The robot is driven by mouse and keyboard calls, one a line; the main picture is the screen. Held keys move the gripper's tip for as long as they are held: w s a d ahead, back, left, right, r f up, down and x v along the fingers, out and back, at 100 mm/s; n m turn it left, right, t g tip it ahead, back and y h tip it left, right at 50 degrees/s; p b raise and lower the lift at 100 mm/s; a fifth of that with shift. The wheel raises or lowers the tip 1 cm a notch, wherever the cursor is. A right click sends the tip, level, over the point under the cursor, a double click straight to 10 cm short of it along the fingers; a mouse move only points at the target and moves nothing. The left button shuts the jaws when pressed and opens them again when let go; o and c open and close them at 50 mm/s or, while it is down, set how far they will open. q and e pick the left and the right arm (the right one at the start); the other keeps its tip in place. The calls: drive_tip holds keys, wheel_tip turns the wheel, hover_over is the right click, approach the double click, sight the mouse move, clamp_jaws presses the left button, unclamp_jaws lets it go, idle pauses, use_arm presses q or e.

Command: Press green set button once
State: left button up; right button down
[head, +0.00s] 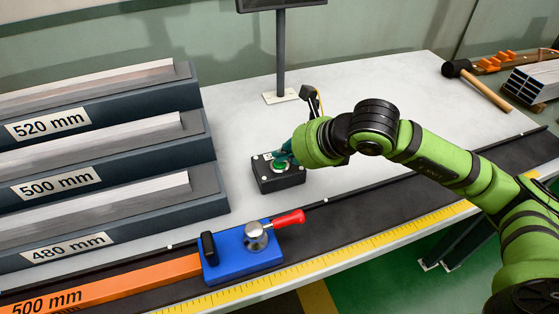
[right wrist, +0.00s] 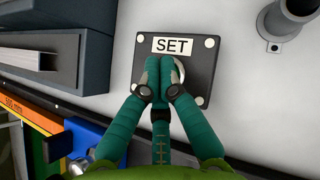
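The green set button (head: 280,166) sits on top of a small black box (head: 280,184) on the grey bench. In the right wrist view the box (right wrist: 203,62) carries a white SET label (right wrist: 172,46). My right gripper (head: 285,154) is at the box, with its fingertips right by the button. In the right wrist view its teal fingers (right wrist: 159,66) are closed together with nothing between them. They cover most of the button, and a pale rim shows beside them. I cannot tell whether the fingertips touch the button. My left gripper is not in view.
A blue stop block (head: 243,250) with a red lever (head: 288,219) stands in front of the box. Stepped dark racks (head: 190,215) with labelled profiles fill the left. A monitor post (head: 280,60) stands behind. A hammer (head: 480,85) lies at the far right.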

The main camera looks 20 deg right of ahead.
sight(284, 164)
idle(0.3)
drive_tip(key=shift+r, duration=0.75)
drive_tip(key=shift+r+p, duration=0.1)
drive_tip(key=shift+p, duration=0.2)
drive_tip(key=shift+r+p, duration=1.7)
drive_tip(key=shift+r, duration=1.2)
